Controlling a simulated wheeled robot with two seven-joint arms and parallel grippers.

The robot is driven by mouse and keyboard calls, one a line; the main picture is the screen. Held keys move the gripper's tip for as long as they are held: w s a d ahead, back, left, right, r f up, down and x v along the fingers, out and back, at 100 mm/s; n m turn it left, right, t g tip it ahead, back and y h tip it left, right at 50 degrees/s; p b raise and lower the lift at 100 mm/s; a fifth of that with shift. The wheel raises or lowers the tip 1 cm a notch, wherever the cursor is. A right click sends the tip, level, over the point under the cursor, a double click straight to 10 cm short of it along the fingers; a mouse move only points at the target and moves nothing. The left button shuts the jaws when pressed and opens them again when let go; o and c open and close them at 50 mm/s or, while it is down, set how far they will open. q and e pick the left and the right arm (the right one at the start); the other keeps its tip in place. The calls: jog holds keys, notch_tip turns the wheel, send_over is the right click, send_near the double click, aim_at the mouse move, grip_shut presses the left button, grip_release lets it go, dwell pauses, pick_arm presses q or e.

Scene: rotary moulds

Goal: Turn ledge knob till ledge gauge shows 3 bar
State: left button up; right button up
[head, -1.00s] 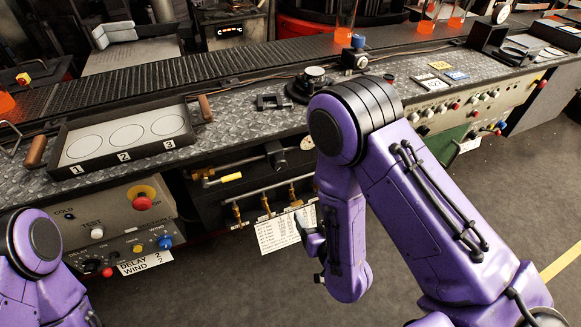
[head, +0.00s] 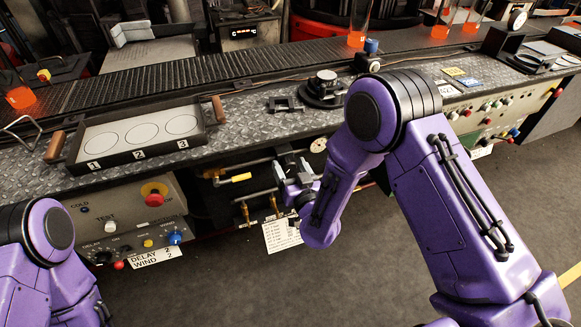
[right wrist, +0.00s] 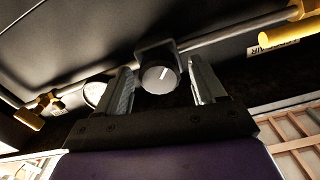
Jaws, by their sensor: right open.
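The ledge knob (right wrist: 158,78) is a round, light-faced dial with a pale mark, on a dark square block in the right wrist view. My right gripper (head: 291,163) is open under the bench ledge in the head view, where it hides the knob. In the right wrist view its two fingers stand on either side of the knob, with visible gaps. The ledge gauge (head: 318,145) is a small pale disc right of the gripper in the head view. In the right wrist view the gauge (right wrist: 95,93) is partly behind the left finger; its reading is too small to tell. My left gripper is out of view.
Pipes with a yellow handle (head: 236,178) and brass valves (head: 273,202) run beside the right gripper under the ledge. A paper sheet (head: 281,235) hangs below. A control box (head: 130,222) is at left. A mould tray (head: 137,139) lies on the bench above. The floor in front is clear.

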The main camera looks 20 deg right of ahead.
jog(key=c, duration=1)
jog(key=shift+m, duration=1)
jog(key=shift+c, duration=0.2)
jog(key=shift+m, duration=0.6)
jog(key=o, duration=1)
jog(key=shift+o, duration=0.2)
